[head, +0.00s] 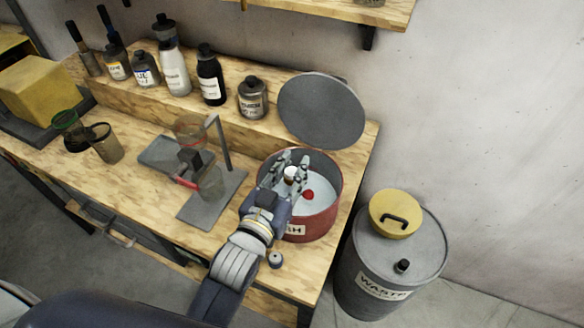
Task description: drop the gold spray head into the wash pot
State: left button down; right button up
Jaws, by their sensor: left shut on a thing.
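The wash pot (321,224) is a round red pot with a label ending in "SH", standing open at the right end of the bench. Its inside is pale, and a small red piece (308,195) lies in it. My left gripper (292,162) is over the pot's opening, shut on a small pale and brownish piece (291,174), which seems to be the gold spray head. The fingers hide part of it, and its gold colour is hard to make out. My right gripper is not in view.
A round grey lid (320,110) stands tilted behind the pot. A small cap (275,259) lies in front. A grey stand (212,190) with a glass is to the left. Several bottles (174,75) line the raised shelf. A grey waste drum (390,262) with a yellow lid stands right.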

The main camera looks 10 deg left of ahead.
pick_arm(q)
jog(key=c, duration=1.5)
grip_release()
jog(key=o, duration=0.3)
jog(key=shift+s, duration=0.25)
jog(key=v, duration=1.1)
jog(key=shift+s, duration=0.3)
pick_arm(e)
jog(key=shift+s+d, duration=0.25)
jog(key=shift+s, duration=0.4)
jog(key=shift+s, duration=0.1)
